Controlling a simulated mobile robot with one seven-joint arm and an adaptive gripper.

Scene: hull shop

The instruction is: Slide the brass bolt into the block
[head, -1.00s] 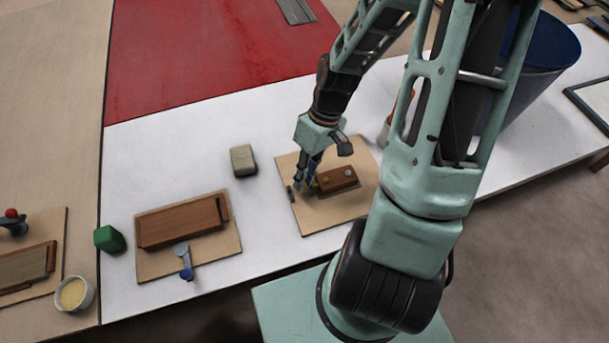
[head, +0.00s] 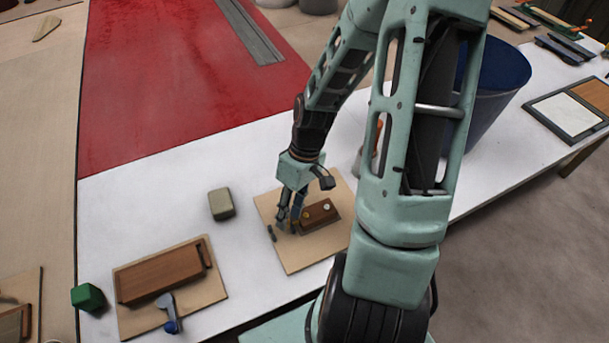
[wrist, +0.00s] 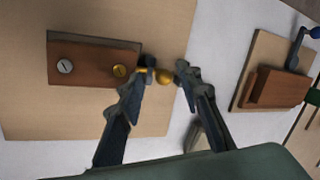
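The brown block (wrist: 95,62) lies on a light wooden board; its top carries one silver and one brass round head. It also shows in the head view (head: 320,214). In the head view my gripper (head: 290,218) is low beside the block and hides the bolt.
A small dark piece (head: 271,233) lies on the board (head: 295,256) left of my gripper. A grey-green block (head: 221,204) stands farther left. A second board (head: 210,283) holds a wooden box with a blue-ended lever. A dark blue bin (head: 488,85) stands right.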

